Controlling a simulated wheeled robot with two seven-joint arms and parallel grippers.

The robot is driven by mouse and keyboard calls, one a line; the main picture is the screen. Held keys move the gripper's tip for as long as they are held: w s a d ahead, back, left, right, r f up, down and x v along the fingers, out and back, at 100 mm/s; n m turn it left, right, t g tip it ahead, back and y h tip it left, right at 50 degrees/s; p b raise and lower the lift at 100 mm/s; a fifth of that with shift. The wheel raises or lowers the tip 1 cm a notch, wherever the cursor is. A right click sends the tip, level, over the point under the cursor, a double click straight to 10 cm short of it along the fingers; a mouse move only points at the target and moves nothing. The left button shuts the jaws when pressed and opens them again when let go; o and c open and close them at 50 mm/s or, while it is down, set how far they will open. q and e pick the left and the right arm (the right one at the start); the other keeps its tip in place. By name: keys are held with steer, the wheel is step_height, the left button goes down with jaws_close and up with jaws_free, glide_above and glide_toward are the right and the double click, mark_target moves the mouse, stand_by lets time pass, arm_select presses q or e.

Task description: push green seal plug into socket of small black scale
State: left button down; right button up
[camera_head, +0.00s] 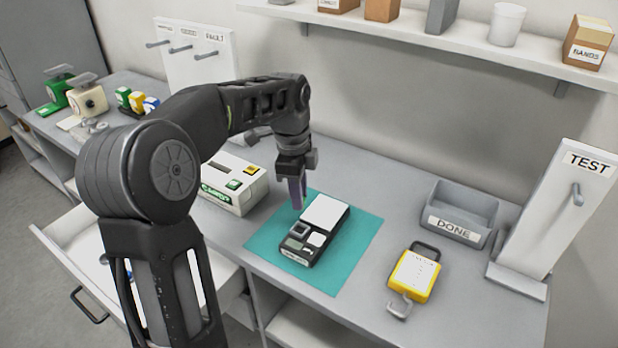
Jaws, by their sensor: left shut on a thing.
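The small black scale (291,256) lies on a teal mat (355,250), with a white pan (325,212) at its far end. Its near end has a dark square recess (299,229) and small light and grey patches; I cannot tell which is the socket. My left gripper (297,203) points down at the scale's left side, near the pan and recess. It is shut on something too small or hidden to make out. I cannot clearly pick out a green seal plug; a green square (233,184) shows on a white box. My right gripper is not in view.
The white box (222,195) stands left of the mat, with a yellow square (251,170). A yellow hanging scale (414,275), a grey DONE bin (460,213) and a TEST stand (550,215) are to the right. An open drawer (85,250) is at left.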

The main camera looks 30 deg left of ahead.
arm_select(q)
steer(key=shift+s+r, duration=0.1)
steer(key=shift+s, duration=0.15)
steer(key=shift+w+f+b, duration=0.15)
steer(key=shift+f+b, duration=0.15)
steer(key=shift+f, duration=0.05)
step_height(320, 180, down, 5)
steer(key=b, duration=0.4)
steer(key=shift+f, duration=0.1)
stand_by(1.1)
steer(key=shift+f, duration=0.15)
steer(key=shift+f+b, duration=0.55)
steer(key=shift+f, duration=0.25)
steer(key=shift+f, duration=0.1)
